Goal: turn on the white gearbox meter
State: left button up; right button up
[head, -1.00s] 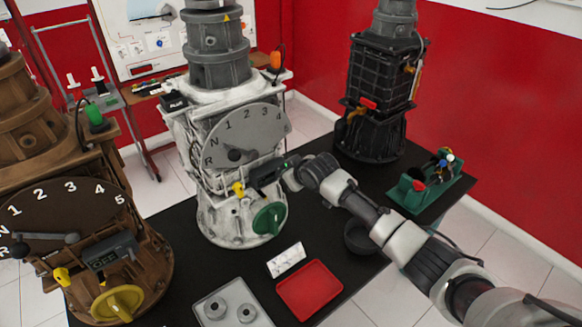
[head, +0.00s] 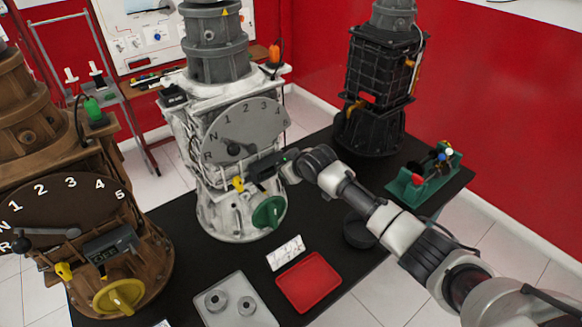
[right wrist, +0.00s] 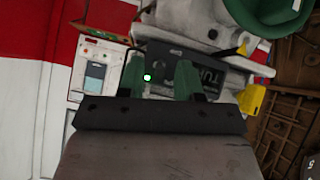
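The white gearbox (head: 215,205) stands in the middle of the black table. Its small dark meter (head: 268,165) sits below the grey number dial and also shows in the right wrist view (right wrist: 200,72), with partly visible dim lettering. A bright green spot (right wrist: 147,77) lies at the meter's end, between my fingers as seen there. My right gripper (head: 289,167) is at the meter's right end. In the right wrist view its two greenish fingers (right wrist: 160,80) are apart, with nothing clearly clamped between them. Whether they touch the meter cannot be told. My left gripper is out of view.
A green handwheel (head: 268,212) and a yellow knob (head: 238,184) are close to the meter. A brown gearbox (head: 150,260) stands left and a black one (head: 375,95) behind right. A red tray (head: 309,282), grey tray (head: 235,290) and white card (head: 286,253) lie in front.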

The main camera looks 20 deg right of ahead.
jog(key=b+v, duration=0.2)
jog(key=v, duration=0.8)
jog(key=shift+s+r, duration=0.2)
jog(key=shift+s, duration=0.15)
